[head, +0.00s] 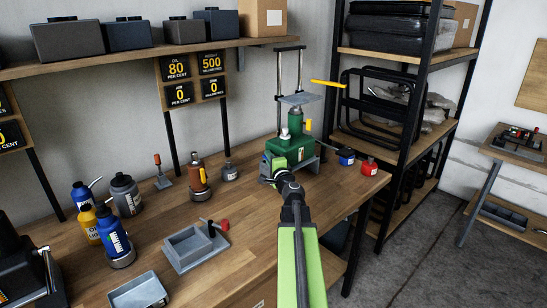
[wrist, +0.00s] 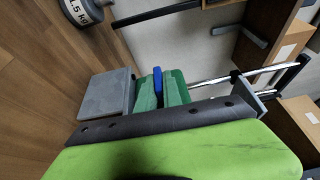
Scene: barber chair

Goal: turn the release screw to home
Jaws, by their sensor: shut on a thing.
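The dark green hydraulic unit (head: 297,152) stands at the right end of the bench, with a grey plate (head: 299,99) raised above it and a yellow lever (head: 327,84) at its upper right. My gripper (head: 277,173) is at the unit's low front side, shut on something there. The release screw is mostly hidden behind my gripper in the head view. In the wrist view a small blue part (wrist: 157,82), which may be the screw, shows between dark green blocks (wrist: 174,92) beyond my bright green jaw. The contact itself is hidden.
A sign board (head: 194,80) reads oil 80, 500, air 0 and 0. Several bottles (head: 115,235) stand at the left, a grey tray (head: 190,248) in the middle. A red jar (head: 369,166) is right of the unit. A black shelf rack (head: 400,130) stands beyond the bench.

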